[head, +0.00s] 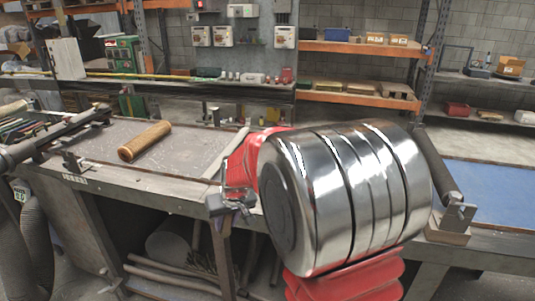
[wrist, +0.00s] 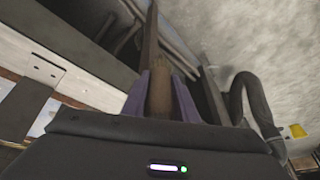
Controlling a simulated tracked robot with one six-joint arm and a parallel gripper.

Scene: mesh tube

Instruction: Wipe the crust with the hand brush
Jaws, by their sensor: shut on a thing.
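My gripper (head: 232,205) is at the front edge of the workbench (head: 130,176), left of my silver and red arm. In the wrist view its two purple-grey fingers (wrist: 160,98) are shut on a brown, streaked thing, which I take for the hand brush (wrist: 159,92). Its far part is partly hidden between the fingers and dark bars. In the head view I cannot make out the brush. I cannot pick out the crust for certain; the bench top holds a grey, speckled panel (head: 195,150).
A wooden roller (head: 145,141) lies on the bench, left of my gripper. A dark clamp-like tool (head: 60,135) is at the bench's left. Pipes (head: 165,275) lie below. A blue surface (head: 492,190) is at the right, beyond a dark roller (head: 438,170).

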